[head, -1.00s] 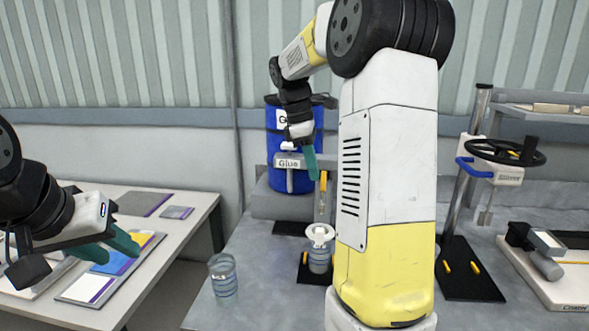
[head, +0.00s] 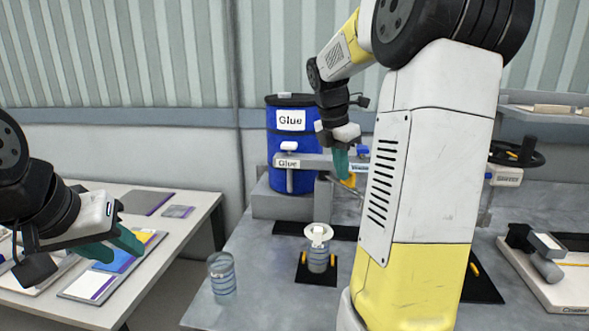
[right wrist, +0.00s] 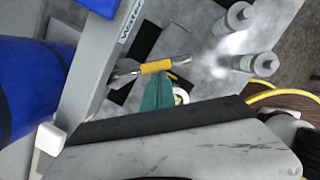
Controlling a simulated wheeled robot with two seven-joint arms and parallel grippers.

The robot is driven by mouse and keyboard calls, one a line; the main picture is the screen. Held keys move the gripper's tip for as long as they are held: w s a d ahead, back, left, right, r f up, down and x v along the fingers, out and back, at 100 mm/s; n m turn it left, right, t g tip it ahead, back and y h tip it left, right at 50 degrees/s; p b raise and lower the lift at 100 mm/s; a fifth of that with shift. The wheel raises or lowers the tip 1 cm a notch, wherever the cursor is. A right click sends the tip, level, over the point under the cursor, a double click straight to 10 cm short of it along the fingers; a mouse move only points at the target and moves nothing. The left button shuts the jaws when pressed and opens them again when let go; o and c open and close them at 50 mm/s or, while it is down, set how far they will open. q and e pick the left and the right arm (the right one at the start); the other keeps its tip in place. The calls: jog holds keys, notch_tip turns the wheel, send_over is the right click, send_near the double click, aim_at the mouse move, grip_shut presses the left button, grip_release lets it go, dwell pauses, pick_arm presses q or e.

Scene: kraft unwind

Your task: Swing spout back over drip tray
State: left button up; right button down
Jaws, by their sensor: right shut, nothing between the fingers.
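The spout, a metal tube with a yellow sleeve (head: 349,181), hangs off the right part of the grey arm labelled Glue (head: 312,161). In the right wrist view the yellow sleeve (right wrist: 157,66) lies across the tips of my right gripper (right wrist: 160,92). My right gripper (head: 341,164) is shut with nothing between its fingers; its tips appear to touch the sleeve from beside it. A dark flat strip (head: 293,229), perhaps the drip tray, lies behind the cup with a white funnel top (head: 318,250). My left gripper (head: 125,243) is over the left table, its fingers seemingly apart.
A blue Glue drum (head: 291,150) stands behind. A clear ribbed cup (head: 222,275) stands at the front left of the grey bench. In the wrist view an arm labelled Water (right wrist: 112,50) and bottles (right wrist: 238,20) show. My right arm hides the bench's middle.

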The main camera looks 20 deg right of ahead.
jog(key=shift+w+d+n+t, duration=0.15)
jog(key=shift+w+d+n, duration=0.05)
jog(key=shift+d+n, duration=0.5)
jog(key=shift+w+d+n+t, duration=0.15)
jog(key=shift+d+n, duration=0.35)
jog(key=shift+d, duration=0.3)
jog(key=shift+w+d+n+t, duration=0.1)
jog(key=shift+w+d+n, duration=0.1)
jog(key=shift+d+n, duration=0.5)
jog(key=shift+d+r, duration=0.1)
jog(key=shift+d, duration=0.15)
jog(key=shift+a, duration=0.1)
